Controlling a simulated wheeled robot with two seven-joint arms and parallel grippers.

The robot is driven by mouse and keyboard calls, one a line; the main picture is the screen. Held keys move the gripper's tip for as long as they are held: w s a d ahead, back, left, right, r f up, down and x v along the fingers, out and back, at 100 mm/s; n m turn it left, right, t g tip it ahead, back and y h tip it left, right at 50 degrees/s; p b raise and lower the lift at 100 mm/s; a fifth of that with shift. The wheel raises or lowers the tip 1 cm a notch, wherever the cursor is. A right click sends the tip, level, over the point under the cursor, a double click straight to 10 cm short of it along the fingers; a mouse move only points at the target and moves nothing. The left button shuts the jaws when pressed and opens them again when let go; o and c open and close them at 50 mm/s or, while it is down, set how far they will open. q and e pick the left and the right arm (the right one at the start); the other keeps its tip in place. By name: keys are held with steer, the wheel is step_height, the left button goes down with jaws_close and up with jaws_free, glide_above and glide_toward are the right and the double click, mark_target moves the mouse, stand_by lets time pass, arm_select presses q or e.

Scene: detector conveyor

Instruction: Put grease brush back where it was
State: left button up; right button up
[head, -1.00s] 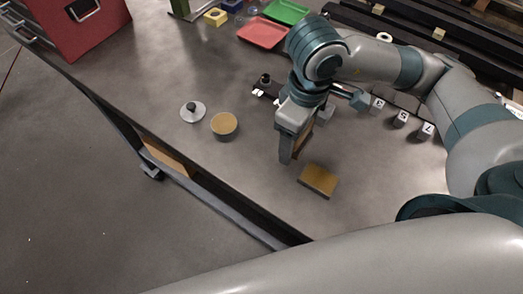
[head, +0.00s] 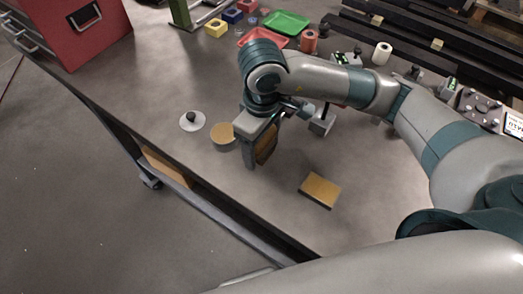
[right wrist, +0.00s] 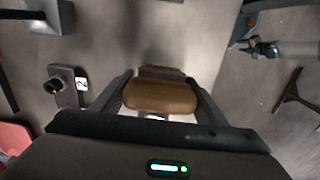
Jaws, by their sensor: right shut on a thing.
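My right gripper (head: 258,152) is shut on a brown, wood-coloured block-like thing, seemingly the grease brush (right wrist: 161,96). In the right wrist view it sits between the two fingers; its bristles cannot be made out. In the head view the gripper points down over the table, just right of a round tin with a tan top (head: 221,136), and partly covers what it holds. Whether the held thing touches the table cannot be told. A white disc with a dark knob (head: 192,121), perhaps the lid, lies left of the tin.
A tan-topped flat block (head: 320,190) lies on the grey table to the right. A red tool chest (head: 85,30) stands at the far left. Green (head: 286,22) and red trays, small coloured blocks and dark rails are at the back. The table's front left is clear.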

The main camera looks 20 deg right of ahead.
mark_target(262, 156)
steer(key=shift+f, duration=0.15)
steer(key=shift+f+p, duration=0.9)
steer(key=shift+f, duration=0.95)
steer(key=shift+f, duration=0.2)
steer(key=o, duration=1.1)
steer(key=shift+r, duration=0.1)
